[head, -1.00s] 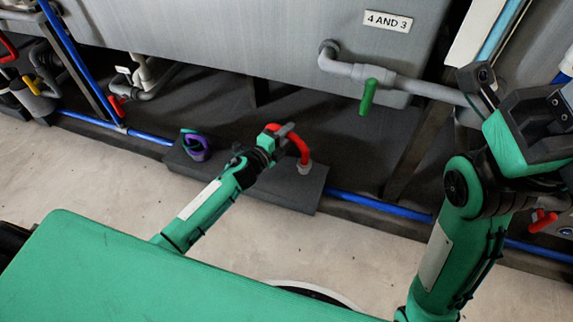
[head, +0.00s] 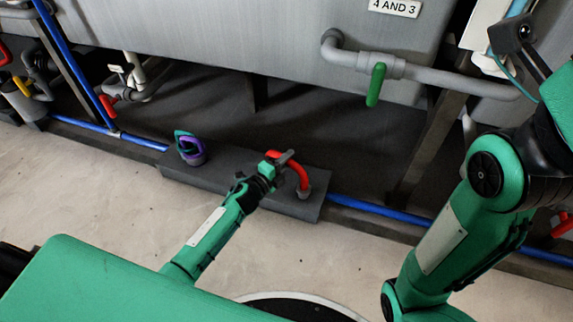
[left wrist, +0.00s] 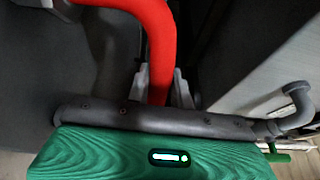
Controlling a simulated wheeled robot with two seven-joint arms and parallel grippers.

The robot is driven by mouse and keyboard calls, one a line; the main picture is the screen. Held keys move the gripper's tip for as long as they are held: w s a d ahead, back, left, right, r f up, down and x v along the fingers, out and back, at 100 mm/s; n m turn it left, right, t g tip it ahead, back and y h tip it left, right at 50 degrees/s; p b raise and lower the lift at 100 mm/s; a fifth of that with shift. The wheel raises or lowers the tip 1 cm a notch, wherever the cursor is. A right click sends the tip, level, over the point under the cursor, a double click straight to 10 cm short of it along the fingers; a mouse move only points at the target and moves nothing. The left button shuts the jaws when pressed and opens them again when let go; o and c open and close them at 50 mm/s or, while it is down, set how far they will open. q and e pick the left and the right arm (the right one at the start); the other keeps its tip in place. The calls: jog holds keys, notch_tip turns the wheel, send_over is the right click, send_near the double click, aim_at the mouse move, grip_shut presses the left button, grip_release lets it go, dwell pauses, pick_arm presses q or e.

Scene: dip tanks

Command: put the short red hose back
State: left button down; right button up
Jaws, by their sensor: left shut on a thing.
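The short red hose (head: 299,167) is a bent arch with a grey end piece (head: 304,192) pointing down at the right end of a dark grey block (head: 232,178). I cannot tell whether that end touches the block. My left gripper (head: 282,158) is shut on the red hose near the top of its bend. In the left wrist view the red hose (left wrist: 155,40) passes between the pale fingers (left wrist: 161,88) and curves up and left. My right arm is at the right; its fingers are out of view.
A purple and teal hose loop (head: 190,148) stands on the block's left end. A blue pipe (head: 380,210) runs along the floor behind. A grey tank (head: 240,45) hangs above, with a grey pipe and green valve handle (head: 376,85). The pale floor in front is clear.

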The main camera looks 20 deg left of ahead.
pick_arm(q)
jog(key=shift+f, duration=0.1)
jog(key=shift+f, duration=0.1)
jog(key=c, duration=1.2)
grip_release()
jog(key=shift+c, duration=0.2)
